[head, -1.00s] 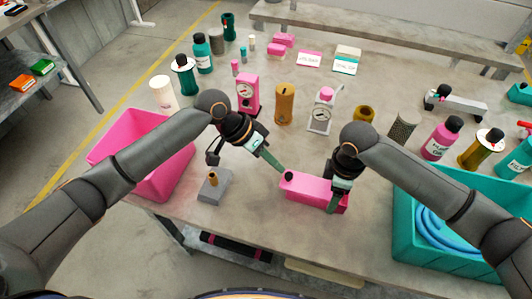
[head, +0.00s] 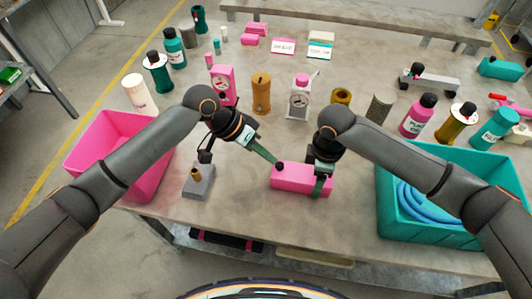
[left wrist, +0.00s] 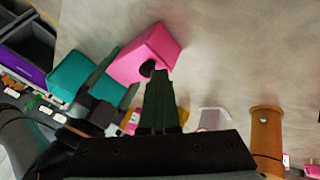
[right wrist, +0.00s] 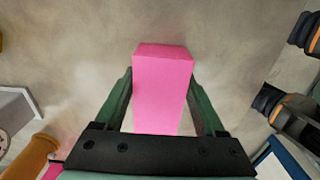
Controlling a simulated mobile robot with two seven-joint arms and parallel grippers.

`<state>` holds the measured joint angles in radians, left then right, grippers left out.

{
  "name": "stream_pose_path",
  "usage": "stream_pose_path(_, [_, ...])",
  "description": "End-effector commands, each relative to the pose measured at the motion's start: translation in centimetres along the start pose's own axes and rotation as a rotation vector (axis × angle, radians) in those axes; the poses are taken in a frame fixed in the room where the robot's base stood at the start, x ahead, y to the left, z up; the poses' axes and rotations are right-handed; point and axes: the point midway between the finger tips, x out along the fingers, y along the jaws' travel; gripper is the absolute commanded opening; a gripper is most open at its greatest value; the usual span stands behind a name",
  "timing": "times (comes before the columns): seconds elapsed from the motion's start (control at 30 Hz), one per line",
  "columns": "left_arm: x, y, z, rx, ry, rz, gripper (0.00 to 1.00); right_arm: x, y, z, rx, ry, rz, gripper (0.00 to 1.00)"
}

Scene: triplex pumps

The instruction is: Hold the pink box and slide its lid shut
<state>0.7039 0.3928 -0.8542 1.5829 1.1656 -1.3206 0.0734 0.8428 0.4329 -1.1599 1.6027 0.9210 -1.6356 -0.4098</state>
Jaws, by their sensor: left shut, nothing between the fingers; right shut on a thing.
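The pink box (head: 296,178) lies on the bench in front of me, with a dark round knob (head: 279,166) at its left end. My right gripper (head: 322,188) is shut across the box near its right end; in the right wrist view the fingers lie along both sides of the pink box (right wrist: 162,88). My left gripper (head: 276,162) is shut and empty, its fingertips at the knob. In the left wrist view the knob (left wrist: 148,68) is just beyond the fingertips, on the pink box (left wrist: 152,50). I cannot tell whether they touch, nor how far the lid is open.
A pink bin (head: 120,150) stands at the left and a teal bin (head: 440,232) with a blue hose at the right. A grey block (head: 198,184) with a brass peg sits left of the box. Several bottles and pumps stand behind; bare bench lies around the box.

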Motion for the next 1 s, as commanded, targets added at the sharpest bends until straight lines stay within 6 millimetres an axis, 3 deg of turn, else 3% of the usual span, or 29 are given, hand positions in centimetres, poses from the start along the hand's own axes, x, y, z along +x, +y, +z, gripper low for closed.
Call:
stream_pose_path(0.07, [-0.2,-0.2,-0.1,0.001,0.002,0.007,0.0,-0.1,-0.1,-0.5,-0.006,0.011,0.0,0.07])
stream_pose_path(0.27, [-2.4,-3.6,-0.3,-0.005,0.004,-0.004,0.0,0.0,-0.1,-0.3,-0.005,0.008,0.0,0.07])
stream_pose_path(0.6, [-9.9,-3.4,-0.2,0.001,0.002,-0.005,0.0,0.0,-0.1,-0.2,-0.003,0.005,0.0,0.07])
stream_pose_path(0.8, [-11.9,-3.3,-0.2,0.001,0.002,-0.004,0.0,0.0,-0.1,-0.2,-0.002,0.005,0.0,0.07])
stream_pose_path(1.0, [-12.2,-3.3,-0.2,0.0,0.001,-0.002,0.0,0.0,0.0,-0.2,-0.002,0.004,0.0,0.07])
